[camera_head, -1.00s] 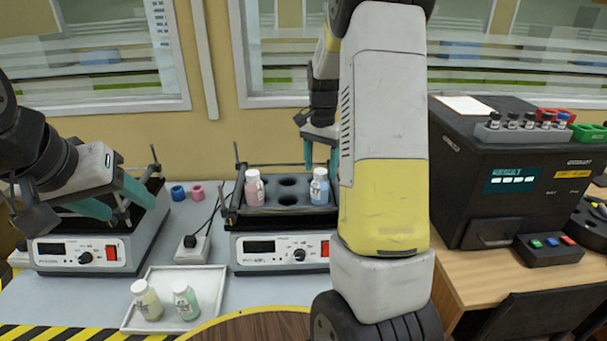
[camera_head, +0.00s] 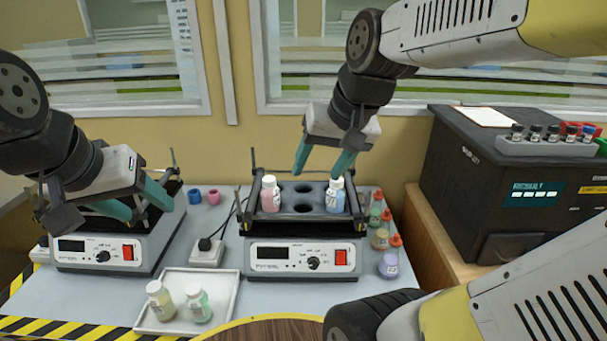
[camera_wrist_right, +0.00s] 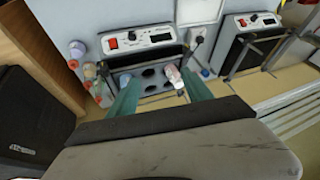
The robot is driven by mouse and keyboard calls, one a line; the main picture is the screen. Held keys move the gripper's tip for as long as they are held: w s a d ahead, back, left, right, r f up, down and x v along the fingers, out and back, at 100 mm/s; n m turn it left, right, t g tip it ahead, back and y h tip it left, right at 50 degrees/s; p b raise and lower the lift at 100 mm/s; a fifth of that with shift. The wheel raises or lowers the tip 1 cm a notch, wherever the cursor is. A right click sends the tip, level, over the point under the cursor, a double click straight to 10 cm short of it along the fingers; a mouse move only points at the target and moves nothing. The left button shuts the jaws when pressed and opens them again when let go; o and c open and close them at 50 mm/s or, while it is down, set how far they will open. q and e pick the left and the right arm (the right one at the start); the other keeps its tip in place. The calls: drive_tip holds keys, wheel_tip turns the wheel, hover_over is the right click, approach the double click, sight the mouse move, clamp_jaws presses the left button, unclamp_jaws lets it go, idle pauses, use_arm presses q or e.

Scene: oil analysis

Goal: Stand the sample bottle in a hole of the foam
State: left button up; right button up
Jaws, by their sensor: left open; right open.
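The black foam block (camera_head: 303,221) sits on the middle device and has several round holes. A pink-labelled bottle (camera_head: 270,194) stands upright in its front left part, and a blue-labelled bottle (camera_head: 335,195) stands upright at its right. My right gripper (camera_head: 322,168) is open and empty, above and behind the foam near the blue bottle. The right wrist view shows its open fingers (camera_wrist_right: 162,90) with the foam and the pink bottle (camera_wrist_right: 172,76) beyond. My left gripper (camera_head: 145,203) is open and empty over the left device.
The white tray's rim (camera_head: 236,290) is at the front. Orange-capped flasks (camera_head: 389,264) stand right of the middle device. A large black analyser (camera_head: 470,190) is at the right. Blue and pink rings (camera_head: 204,197) lie at the back. My right arm spans the upper right.

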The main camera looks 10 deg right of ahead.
drive_tip(key=shift+n+t, duration=0.5)
drive_tip(key=shift+n, duration=0.4)
drive_tip(key=s, duration=0.1)
drive_tip(key=s+a, duration=0.1)
drive_tip(key=s, duration=0.2)
drive_tip(key=shift+a+f, duration=0.3)
drive_tip(key=shift+f, duration=0.05)
idle(0.7)
